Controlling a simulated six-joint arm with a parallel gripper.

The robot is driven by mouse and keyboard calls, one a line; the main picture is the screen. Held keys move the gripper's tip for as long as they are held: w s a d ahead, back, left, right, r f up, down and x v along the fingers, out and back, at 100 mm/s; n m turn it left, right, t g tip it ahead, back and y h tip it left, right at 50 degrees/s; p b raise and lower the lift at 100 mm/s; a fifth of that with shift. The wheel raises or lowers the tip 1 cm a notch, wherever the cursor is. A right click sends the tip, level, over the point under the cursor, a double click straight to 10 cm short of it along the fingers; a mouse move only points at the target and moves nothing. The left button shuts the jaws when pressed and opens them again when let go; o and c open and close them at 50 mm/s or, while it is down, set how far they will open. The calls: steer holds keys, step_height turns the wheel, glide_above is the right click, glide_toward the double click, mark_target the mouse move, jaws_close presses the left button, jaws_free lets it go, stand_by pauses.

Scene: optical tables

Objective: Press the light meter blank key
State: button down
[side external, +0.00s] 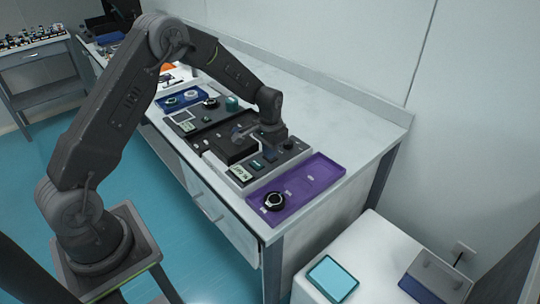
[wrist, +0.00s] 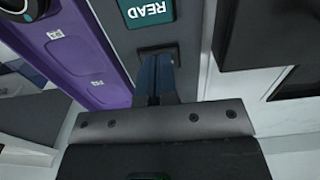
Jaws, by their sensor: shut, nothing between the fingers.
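The light meter (side external: 242,184) is a pale-edged, dark-topped unit on the bench, with a small display and a teal key (side external: 257,165). In the wrist view the teal key marked READ (wrist: 147,10) shows upside down at the top edge. My gripper (wrist: 157,56) is shut and empty, its narrow blue-tinted fingers pointing down at the grey panel beside the READ key. I cannot read a blank key; the panel under the fingertips is hidden. In the side view a small blue patch shows by the fingers, and I cannot tell whether it is key or finger. Contact is unclear.
A purple tray (side external: 310,183) with a black ring-shaped part (side external: 274,201) lies beside the meter. A dark block (side external: 231,147) stands close to my gripper. A blue tray (side external: 182,101) with small parts is farther back. The bench (side external: 358,138) is clear along the wall.

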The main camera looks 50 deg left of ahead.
steer(key=shift+r, duration=0.1)
step_height(320, 180, up, 8)
stand_by(0.9)
